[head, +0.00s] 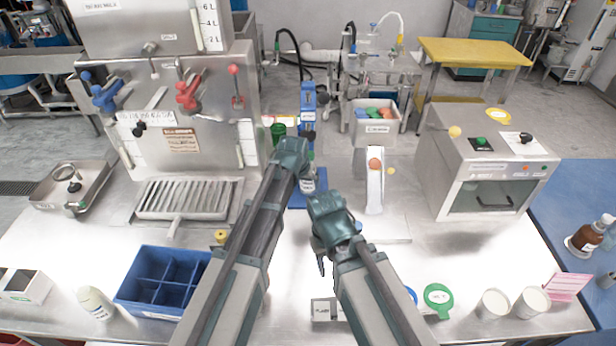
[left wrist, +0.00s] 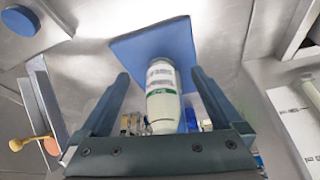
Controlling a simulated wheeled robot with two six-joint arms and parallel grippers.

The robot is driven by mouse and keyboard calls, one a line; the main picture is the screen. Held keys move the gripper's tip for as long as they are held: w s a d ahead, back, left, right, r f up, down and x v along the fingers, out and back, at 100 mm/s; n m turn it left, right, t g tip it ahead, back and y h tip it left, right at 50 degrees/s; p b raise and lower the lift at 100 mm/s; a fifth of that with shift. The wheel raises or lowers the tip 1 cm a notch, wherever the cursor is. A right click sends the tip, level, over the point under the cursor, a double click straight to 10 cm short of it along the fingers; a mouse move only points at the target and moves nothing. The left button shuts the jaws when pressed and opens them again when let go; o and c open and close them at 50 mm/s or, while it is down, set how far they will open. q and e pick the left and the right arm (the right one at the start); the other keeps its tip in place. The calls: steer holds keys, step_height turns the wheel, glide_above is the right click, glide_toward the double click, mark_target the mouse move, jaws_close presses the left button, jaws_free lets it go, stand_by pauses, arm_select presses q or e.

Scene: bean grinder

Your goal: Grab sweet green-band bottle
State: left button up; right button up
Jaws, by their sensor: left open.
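A white bottle with a green band and a printed label (left wrist: 161,95) stands on a blue mat (left wrist: 135,47). My left gripper (left wrist: 160,82) is open, with one finger on each side of the bottle and gaps between. In the head view the bottle (head: 308,185) is partly hidden by my left gripper (head: 301,176), and the blue mat (head: 320,188) shows beside it. The label text is too blurred to read.
A blue stand (head: 308,112) rises behind the mat. A blue divided crate (head: 150,297) and a white bottle (head: 95,303) are front left. A steel box machine (head: 480,160) is at right.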

arm_select(q)
steer(key=shift+w+d, duration=0.2)
steer(key=shift+w, duration=0.6)
steer(key=w, duration=0.2)
steer(key=w+d, duration=0.1)
steer(key=shift+w, duration=0.4)
steer(key=shift+w+f+b, duration=0.2)
steer(key=shift+f+b, duration=0.3)
arm_select(e)
steer(key=shift+f, duration=0.45)
arm_select(q)
steer(key=shift+f, duration=0.15)
arm_select(e)
steer(key=shift+f, duration=0.2)
steer(key=shift+r, duration=0.1)
arm_select(q)
steer(key=shift+c, duration=0.6)
steer(key=c, duration=1.2)
steer(key=shift+r, duration=0.25)
steer(key=shift+c, duration=0.2)
arm_select(e)
steer(key=shift+r, duration=0.15)
